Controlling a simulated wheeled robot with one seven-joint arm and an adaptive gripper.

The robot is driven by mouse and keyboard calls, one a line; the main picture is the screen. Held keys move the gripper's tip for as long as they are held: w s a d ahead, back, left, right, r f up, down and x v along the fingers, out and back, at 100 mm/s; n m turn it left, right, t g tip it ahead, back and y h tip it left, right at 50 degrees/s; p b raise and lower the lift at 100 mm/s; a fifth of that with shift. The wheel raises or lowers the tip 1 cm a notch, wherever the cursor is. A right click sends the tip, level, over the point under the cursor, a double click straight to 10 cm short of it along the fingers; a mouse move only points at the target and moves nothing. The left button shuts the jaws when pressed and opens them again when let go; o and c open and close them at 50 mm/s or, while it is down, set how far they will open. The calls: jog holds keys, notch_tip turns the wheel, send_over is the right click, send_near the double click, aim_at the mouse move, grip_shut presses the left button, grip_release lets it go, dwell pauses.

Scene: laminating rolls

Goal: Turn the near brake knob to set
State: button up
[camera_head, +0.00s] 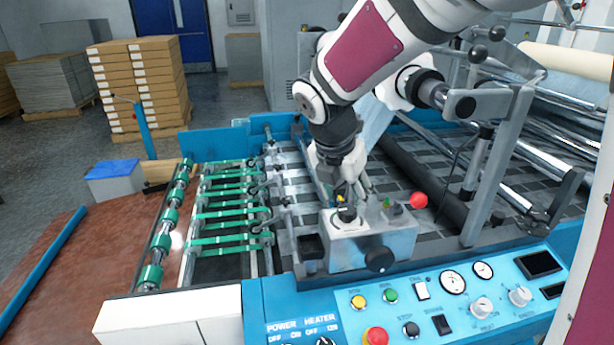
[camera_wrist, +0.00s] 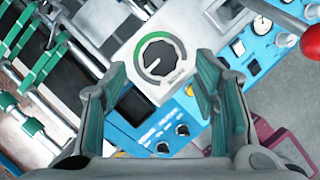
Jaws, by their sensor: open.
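The brake knob (camera_head: 347,214) is a black dial on a white plate on top of a grey box (camera_head: 345,247). The wrist view shows the knob (camera_wrist: 157,57) from above, with a green arc along the plate's upper edge and lettering below. Its white pointer line points to the lower left of that picture, away from the green arc. My gripper (camera_head: 347,193) is above the knob, pointing down. In the wrist view my open gripper (camera_wrist: 158,78) has its fingers to either side and below the knob, and nothing is between them. Whether a fingertip touches the knob cannot be told.
A black side knob (camera_head: 379,259) sticks out of the box front. A red ball (camera_head: 418,200) stands close to the right of my gripper. The blue control panel (camera_head: 450,325) lies in front, with buttons and gauges. Green-banded rollers (camera_head: 225,210) lie left.

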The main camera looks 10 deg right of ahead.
aim_at(348, 209)
jog(key=shift+x, duration=2.05)
jog(key=shift+c, duration=0.4)
jog(key=c, duration=1.1)
